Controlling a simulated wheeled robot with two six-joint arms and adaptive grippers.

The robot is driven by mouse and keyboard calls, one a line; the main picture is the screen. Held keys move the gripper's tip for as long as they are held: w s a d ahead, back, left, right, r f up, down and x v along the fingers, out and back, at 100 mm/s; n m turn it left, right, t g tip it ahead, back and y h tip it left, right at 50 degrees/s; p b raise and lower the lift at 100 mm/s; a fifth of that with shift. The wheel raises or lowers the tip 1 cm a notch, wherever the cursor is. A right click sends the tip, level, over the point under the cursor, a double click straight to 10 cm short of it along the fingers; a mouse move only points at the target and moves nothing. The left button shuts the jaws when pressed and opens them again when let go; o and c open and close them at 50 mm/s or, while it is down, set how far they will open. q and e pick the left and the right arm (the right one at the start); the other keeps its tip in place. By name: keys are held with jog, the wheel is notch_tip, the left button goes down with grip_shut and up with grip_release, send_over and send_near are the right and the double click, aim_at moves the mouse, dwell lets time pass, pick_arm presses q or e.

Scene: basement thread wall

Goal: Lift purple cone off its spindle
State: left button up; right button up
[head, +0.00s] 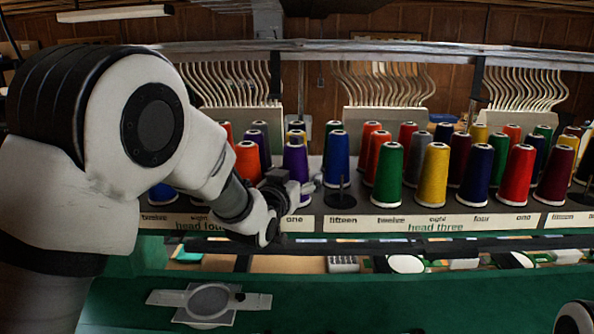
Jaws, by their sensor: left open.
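A purple cone (295,159) stands upright on the thread shelf above the label "one". My left gripper (297,189) is open at its lower part, and the fingers cover some of its base. I cannot tell whether the fingers touch the cone. The spindle inside it is hidden. Another dark purple cone (263,142) stands farther back to the left. My right gripper is not in view.
An orange cone (248,161) stands left of the purple one, partly behind my left arm. A blue cone (337,155) stands to the right, behind an empty spindle (341,193). Several other cones fill the shelf (400,223) farther right. Curved thread guides (385,85) hang behind.

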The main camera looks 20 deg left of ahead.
aim_at(295, 136)
pick_arm(q)
jog(key=shift+s+r, duration=0.4)
jog(key=shift+s, duration=0.3)
jog(key=c, duration=0.8)
jog(key=shift+s+r, duration=0.15)
jog(key=shift+s, duration=0.2)
jog(key=c, duration=0.6)
jog(key=shift+w+f, duration=0.25)
jog(key=shift+w, duration=0.3)
jog(key=r+b, duration=0.2)
jog(key=r, duration=0.3)
jog(key=r+b, duration=0.1)
jog(key=r, duration=0.3)
jog(key=shift+s+r+b, duration=0.2)
jog(key=shift+r+b, duration=0.15)
jog(key=shift+r, duration=0.25)
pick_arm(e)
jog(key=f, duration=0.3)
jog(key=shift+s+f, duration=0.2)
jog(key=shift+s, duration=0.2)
